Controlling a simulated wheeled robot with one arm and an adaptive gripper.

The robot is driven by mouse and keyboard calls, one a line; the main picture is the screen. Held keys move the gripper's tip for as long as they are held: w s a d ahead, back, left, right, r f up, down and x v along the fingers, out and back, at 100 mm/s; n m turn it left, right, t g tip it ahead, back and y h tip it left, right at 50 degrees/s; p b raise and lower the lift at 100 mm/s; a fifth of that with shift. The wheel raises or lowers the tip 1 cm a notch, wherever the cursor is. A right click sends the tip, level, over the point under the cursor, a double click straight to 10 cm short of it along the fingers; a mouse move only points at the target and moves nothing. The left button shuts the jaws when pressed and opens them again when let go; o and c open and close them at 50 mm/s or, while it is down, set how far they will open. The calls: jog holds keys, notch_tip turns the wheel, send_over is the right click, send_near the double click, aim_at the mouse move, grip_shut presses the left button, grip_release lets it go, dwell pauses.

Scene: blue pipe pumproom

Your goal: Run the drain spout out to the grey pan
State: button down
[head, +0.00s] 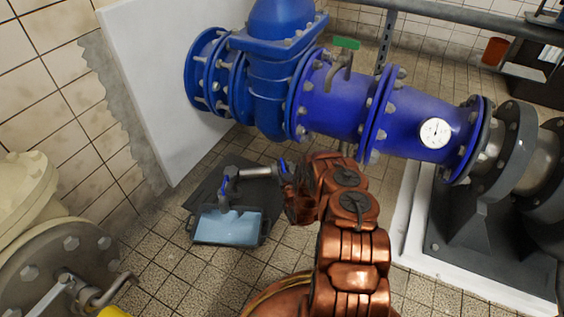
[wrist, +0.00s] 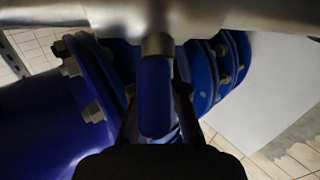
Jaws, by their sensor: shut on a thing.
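The drain spout (head: 255,172) is a silver tube running left from near my gripper, with a bend and a downturned, blue-and-dark end at its left. That end overlaps the back edge of the grey pan (head: 262,233) in the head view; its height above the pan is hard to tell. The pan is shallow, with a pale blue surface inside. My gripper (head: 287,177) is at the tube's right end. In the wrist view my gripper (wrist: 157,122) is shut on a blue grip (wrist: 154,95), which hangs from a silver tube (wrist: 85,12) across the top.
The pan touches or overlaps a dark mat (head: 262,197) on the tiled floor. A large blue pipe and valve (head: 335,98) run above and behind my arm. A pale flanged casting (head: 25,200) stands at the left. A white panel (head: 160,80) leans at the back left.

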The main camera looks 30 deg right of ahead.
jog(key=m+h+p, duration=0.1)
jog(key=p, duration=0.1)
jog(key=shift+s+p, duration=0.1)
jog(key=shift+p, duration=0.2)
jog(key=shift+d+f+m+g+h+p, duration=0.15)
jog(key=shift+m+g+h+p, duration=0.3)
jog(key=shift+m+p, duration=0.25)
jog(key=shift+s+f, duration=0.1)
jog(key=shift+f, duration=0.05)
jog(key=c, duration=1.2)
grip_release()
jog(key=v, duration=0.7)
jog(key=shift+s, duration=0.2)
